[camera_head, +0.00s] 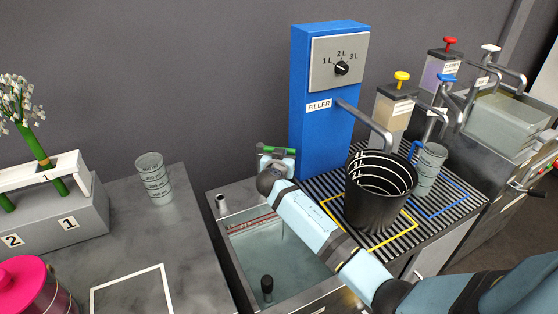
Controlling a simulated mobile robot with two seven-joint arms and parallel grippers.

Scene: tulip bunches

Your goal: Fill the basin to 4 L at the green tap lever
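The basin (229,262) is a grey sink set in the counter at centre. Bluish water seems to lie in it, with reddish marks on its far wall; I cannot read the level. A thin pale vertical streak beneath the tap may be running water. The green tap lever (272,149) lies roughly level behind the basin, beside the blue filler. My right arm reaches across the basin from the lower right. My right gripper (277,161) is at the lever, largely hidden by my wrist; I cannot tell whether its fingers grip it. My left gripper is out of view.
A black stopper knob (267,284) stands in the basin. The blue filler (317,140) has a dial. A black bucket (368,212) and a clear jug (428,172) stand on the striped rack. A clear beaker (154,178) and flower stand (60,222) are left.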

